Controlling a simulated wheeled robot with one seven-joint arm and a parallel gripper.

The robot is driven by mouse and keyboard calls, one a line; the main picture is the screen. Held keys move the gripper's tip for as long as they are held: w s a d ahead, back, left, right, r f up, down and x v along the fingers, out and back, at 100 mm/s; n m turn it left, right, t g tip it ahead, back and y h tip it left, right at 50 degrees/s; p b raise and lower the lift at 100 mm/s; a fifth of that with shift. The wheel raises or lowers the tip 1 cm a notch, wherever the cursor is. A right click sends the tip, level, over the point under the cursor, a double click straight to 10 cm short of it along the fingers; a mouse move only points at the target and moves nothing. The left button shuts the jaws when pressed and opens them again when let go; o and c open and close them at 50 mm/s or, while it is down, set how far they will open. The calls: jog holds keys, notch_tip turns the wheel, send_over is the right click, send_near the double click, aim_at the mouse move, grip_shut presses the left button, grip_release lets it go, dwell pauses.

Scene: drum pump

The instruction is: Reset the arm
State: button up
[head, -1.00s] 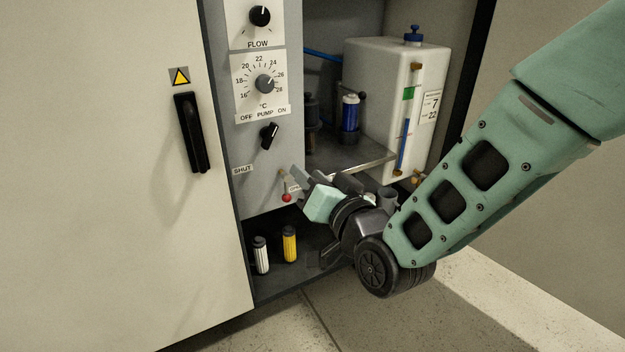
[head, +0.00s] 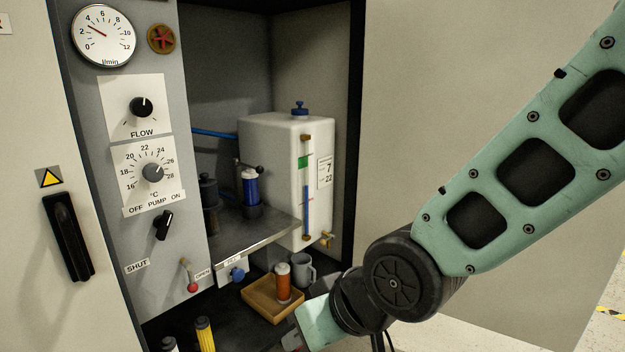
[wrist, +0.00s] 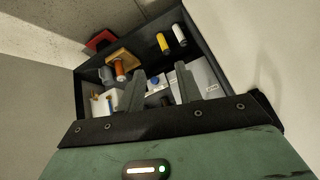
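My gripper (wrist: 160,72) shows in the wrist view with its two fingers apart and nothing between them. In the head view my arm reaches in from the right, and the teal gripper body is at the bottom edge, in front of the cabinet's lower opening. The fingers are mostly out of that view. The gripper is apart from the red-tipped lever (head: 192,286), which hangs between the SHUT and OPEN labels.
The grey panel (head: 125,262) has knobs and a gauge. Inside are a white tank (head: 270,165), a metal shelf (head: 245,238), a wooden tray (head: 262,303) with an orange-brown cylinder (head: 283,284), a grey mug (head: 302,270), and a yellow cylinder (head: 204,335). Open floor lies at lower right.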

jog(key=s+d+g+h, duration=0.4)
jog(key=s+d+h, duration=0.1)
jog(key=s+d, duration=0.8)
notch_tip(320, 180, up, 35)
jog(key=d+p, duration=0.1)
jog(key=p, duration=3.4)
jog(key=shift+w+d+r+n, duration=0.15)
jog(key=shift+w+d+n, duration=0.2)
jog(key=shift+w+n, duration=0.1)
